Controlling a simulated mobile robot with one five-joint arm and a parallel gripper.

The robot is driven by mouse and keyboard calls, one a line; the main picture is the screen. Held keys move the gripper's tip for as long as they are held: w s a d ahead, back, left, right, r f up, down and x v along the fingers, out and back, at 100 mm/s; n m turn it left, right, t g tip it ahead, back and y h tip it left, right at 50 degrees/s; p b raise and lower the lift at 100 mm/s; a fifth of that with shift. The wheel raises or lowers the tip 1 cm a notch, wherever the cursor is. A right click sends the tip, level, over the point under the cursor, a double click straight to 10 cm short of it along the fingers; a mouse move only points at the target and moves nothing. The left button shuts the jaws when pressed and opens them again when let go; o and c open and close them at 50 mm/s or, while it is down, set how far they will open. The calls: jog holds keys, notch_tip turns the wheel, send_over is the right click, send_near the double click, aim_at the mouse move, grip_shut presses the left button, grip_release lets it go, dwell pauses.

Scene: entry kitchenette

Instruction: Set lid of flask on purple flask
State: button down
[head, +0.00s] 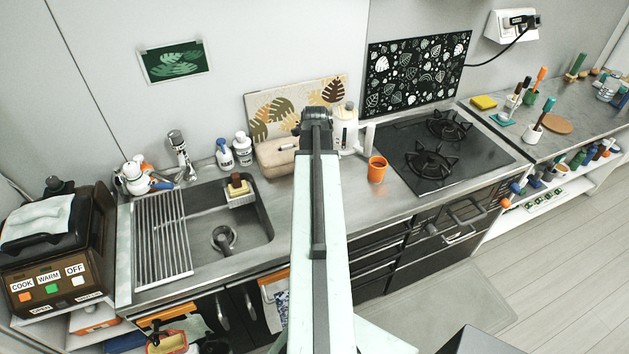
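I cannot make out a purple flask or its lid in the head view. My pale arm rises through the middle of the picture and ends in a dark joint in front of the back of the counter. My gripper cannot be made out beyond that joint, so its fingers and anything in them are hidden. A white vessel (345,131) with a cream top stands just right of the joint, partly covered by my arm. An orange cup (377,169) stands on the counter to its right.
A sink (262,222) with a drying rack (163,238) lies left of my arm. White bottles (243,149) stand behind it. A black hob (440,150) is to the right. A brown cooker (45,250) stands far left. The right-hand counter holds several small items.

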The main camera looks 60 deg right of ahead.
jog(key=shift+f+b, duration=0.35)
jog(key=shift+f, duration=0.1)
jog(key=c, duration=0.9)
grip_release()
jog(key=shift+c, duration=0.2)
jog(key=shift+r, duration=0.15)
notch_tip(320, 180, up, 8)
jog(key=p, duration=0.8)
jog(key=shift+f, duration=0.25)
